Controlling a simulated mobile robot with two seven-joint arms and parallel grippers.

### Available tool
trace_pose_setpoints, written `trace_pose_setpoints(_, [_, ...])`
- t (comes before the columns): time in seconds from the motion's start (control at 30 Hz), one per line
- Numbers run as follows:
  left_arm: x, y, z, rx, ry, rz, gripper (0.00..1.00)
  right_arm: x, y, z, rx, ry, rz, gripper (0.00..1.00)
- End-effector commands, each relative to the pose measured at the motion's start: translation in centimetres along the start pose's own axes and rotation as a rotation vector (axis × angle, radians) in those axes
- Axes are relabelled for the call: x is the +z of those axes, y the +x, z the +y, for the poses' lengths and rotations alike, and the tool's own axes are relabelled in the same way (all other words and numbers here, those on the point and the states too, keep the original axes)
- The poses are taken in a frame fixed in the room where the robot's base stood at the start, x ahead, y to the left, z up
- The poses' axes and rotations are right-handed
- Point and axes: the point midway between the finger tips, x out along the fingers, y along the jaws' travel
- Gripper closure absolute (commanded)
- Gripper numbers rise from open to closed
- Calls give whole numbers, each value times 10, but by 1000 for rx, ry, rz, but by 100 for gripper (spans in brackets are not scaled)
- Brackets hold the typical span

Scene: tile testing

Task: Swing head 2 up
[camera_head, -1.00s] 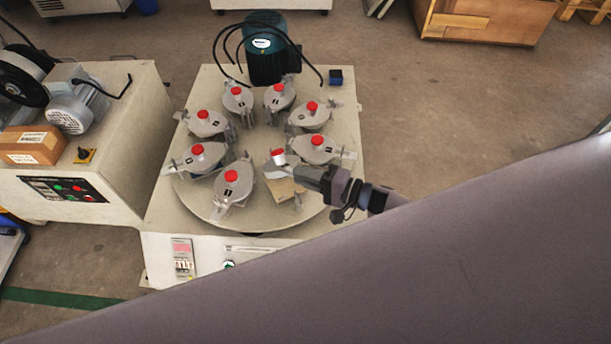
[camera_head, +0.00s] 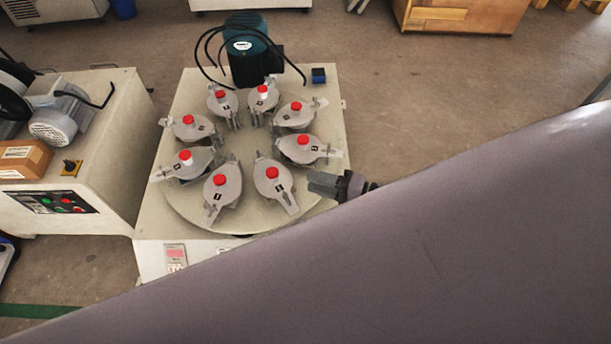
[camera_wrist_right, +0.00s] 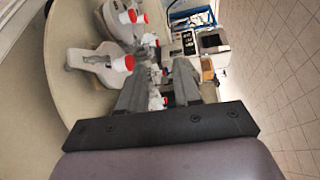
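A round turntable (camera_head: 237,165) carries a ring of several grey heads, each with a red-capped knob. Their number labels are too small to read surely, so I cannot tell which one is head 2. The front right head (camera_head: 273,178) lies flat on the turntable, its handle toward the front. The head to its right and behind (camera_head: 303,149) also lies flat. My right gripper (camera_head: 315,183) is just right of the front right head, apart from it. In the right wrist view the fingers (camera_wrist_right: 160,82) are apart with nothing held. My left gripper is not in view.
A dark green motor (camera_head: 248,55) with black cables stands at the machine's back. A control cabinet (camera_head: 110,130) with a grey motor stands at left. My own arm covers the lower right of the head view. Open floor lies right of the machine.

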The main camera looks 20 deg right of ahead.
Motion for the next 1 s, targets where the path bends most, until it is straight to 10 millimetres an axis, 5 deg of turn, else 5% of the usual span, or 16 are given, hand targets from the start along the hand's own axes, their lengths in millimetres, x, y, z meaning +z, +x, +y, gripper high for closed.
trace_pose_setpoints(0.67, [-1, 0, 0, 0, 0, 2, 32, 2, -3, 0, -1, -13, 6, 67])
trace_pose_setpoints(1.0, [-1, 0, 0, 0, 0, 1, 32, 31, 6, 0, 39, -296, 152, 67])
